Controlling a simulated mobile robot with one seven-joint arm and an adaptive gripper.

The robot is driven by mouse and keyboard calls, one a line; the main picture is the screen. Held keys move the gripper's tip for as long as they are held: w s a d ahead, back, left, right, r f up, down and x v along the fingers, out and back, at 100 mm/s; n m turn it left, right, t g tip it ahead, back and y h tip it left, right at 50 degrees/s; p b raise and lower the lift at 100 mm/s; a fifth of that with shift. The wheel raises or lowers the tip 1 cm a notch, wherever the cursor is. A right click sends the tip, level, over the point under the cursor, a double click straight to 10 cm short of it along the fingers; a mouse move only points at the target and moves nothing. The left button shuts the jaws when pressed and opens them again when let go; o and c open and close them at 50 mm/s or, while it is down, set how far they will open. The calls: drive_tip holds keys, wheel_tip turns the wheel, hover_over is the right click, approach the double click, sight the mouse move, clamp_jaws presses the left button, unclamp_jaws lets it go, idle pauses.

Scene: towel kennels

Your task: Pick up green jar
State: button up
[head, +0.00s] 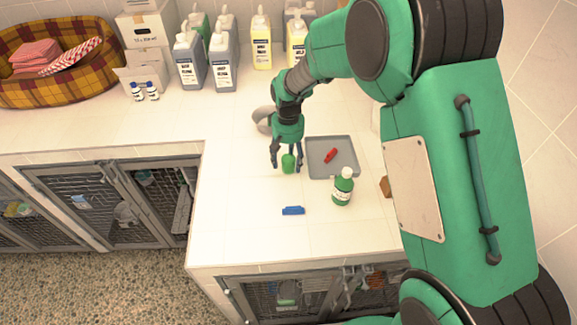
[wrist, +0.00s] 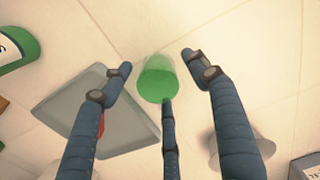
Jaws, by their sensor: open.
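The green jar (head: 288,163) stands on the white counter, left of the grey tray. In the wrist view the green jar (wrist: 158,80) shows as a translucent green cup shape between the spread fingers. My gripper (head: 286,160) is open and points down around the jar. In the wrist view my gripper (wrist: 157,70) has two fingers on the sides and one below the jar, whose tip is close to its edge. I cannot tell if that finger touches it.
A grey tray (head: 319,168) holding a red item (head: 330,155) is right of the jar. A green-and-white bottle (head: 343,187) and a blue item (head: 293,210) stand nearer the front edge. Several large bottles and a plaid basket (head: 70,92) are at the back. The counter's left front is clear.

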drive_tip(key=shift+f, duration=0.95)
drive_tip(key=c, duration=1.1)
